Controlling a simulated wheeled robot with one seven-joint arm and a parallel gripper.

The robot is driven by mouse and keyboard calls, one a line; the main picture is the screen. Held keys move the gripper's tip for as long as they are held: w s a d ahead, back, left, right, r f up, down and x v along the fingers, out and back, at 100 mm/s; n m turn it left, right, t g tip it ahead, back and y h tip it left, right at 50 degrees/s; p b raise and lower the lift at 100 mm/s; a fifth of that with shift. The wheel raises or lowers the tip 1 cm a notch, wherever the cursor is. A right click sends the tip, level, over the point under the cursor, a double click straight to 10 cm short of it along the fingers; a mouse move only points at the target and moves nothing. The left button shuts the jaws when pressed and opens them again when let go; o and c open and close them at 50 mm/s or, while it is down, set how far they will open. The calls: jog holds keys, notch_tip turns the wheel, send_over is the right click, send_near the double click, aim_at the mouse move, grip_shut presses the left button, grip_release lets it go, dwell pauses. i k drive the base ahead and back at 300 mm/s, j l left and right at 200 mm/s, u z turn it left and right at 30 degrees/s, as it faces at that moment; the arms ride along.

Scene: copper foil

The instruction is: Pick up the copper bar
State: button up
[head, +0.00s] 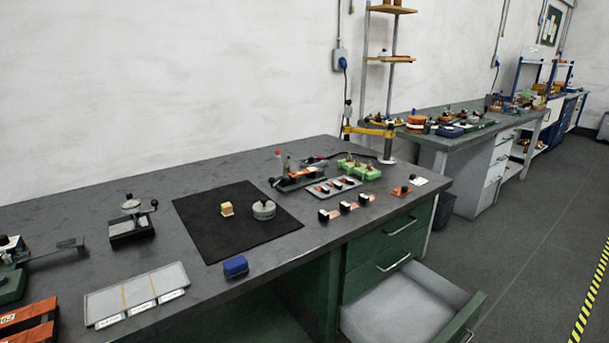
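I cannot tell for sure which thing is the copper bar. A small tan and orange block (227,209) sits on the black mat (205,240) on the near bench. Several short copper-coloured pieces with black and white blocks on them, such as this copper piece (335,214), lie in a row right of the mat. Another copper-coloured piece (402,190) lies farther right. My gripper is not in view.
A grey round object (263,210) stands on the mat, and a blue block (235,267) lies at its front edge. A divided tray (138,295) and a small press-like device (131,222) are to the left. An open drawer (405,305) juts out from the bench's right front.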

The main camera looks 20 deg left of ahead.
aim_at(306, 170)
jog(key=u, duration=0.4)
jog(key=i+j+u, duration=0.1)
jog(key=u, duration=0.4)
jog(key=i+u, duration=0.55)
jog(key=u, duration=0.4)
jog(key=i+l+u, duration=0.35)
jog(key=i+l, duration=0.7)
jog(key=i, duration=0.05)
